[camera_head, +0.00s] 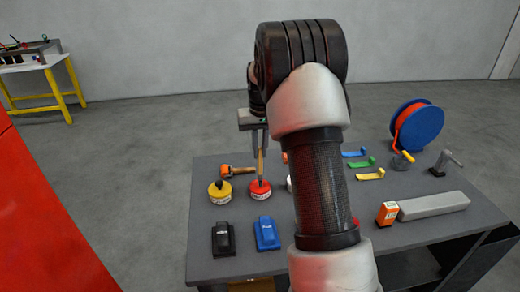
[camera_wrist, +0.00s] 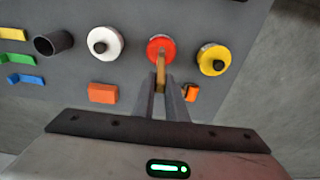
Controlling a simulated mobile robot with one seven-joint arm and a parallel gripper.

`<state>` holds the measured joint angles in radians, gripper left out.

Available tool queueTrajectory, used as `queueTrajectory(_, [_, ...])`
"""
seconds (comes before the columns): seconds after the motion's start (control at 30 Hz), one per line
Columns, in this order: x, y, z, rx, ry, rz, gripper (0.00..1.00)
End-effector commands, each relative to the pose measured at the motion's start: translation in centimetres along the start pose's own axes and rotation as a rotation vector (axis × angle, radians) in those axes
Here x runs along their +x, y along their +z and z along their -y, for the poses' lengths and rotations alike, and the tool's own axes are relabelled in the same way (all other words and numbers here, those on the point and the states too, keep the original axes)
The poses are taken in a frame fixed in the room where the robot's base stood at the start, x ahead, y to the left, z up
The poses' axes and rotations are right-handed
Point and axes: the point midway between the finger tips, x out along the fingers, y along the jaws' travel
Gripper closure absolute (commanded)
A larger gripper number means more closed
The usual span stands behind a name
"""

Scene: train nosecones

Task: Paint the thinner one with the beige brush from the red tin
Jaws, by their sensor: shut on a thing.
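My gripper (camera_head: 259,140) is shut on the beige brush (camera_head: 260,166) and holds it upright over the red tin (camera_head: 260,192). In the wrist view, the brush (camera_wrist: 161,72) shows between the fingers, with its lower end at the red tin (camera_wrist: 153,44); I cannot tell how deep it reaches. Two nosecones, one black (camera_head: 222,240) and one blue (camera_head: 266,234), sit near the table's front left. The blue one looks slightly narrower, but the difference is small. Neither nosecone is in the wrist view.
A yellow tin (camera_head: 219,194) and a white tin (camera_wrist: 104,40) flank the red one, each with a dark knob-like top. An orange-headed tool (camera_head: 240,170) lies behind. My arm hides the table's middle. A blue reel (camera_head: 425,125) and a grey bar (camera_head: 434,206) are at right.

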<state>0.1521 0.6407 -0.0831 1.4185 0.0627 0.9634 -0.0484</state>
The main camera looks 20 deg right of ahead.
Motion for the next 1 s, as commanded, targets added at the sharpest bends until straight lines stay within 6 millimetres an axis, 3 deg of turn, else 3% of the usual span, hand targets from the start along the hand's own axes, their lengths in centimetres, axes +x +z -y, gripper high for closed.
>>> queueTrajectory(1.0, [0.97,0.12,0.00,0.000,0.000,0.000,1.00])
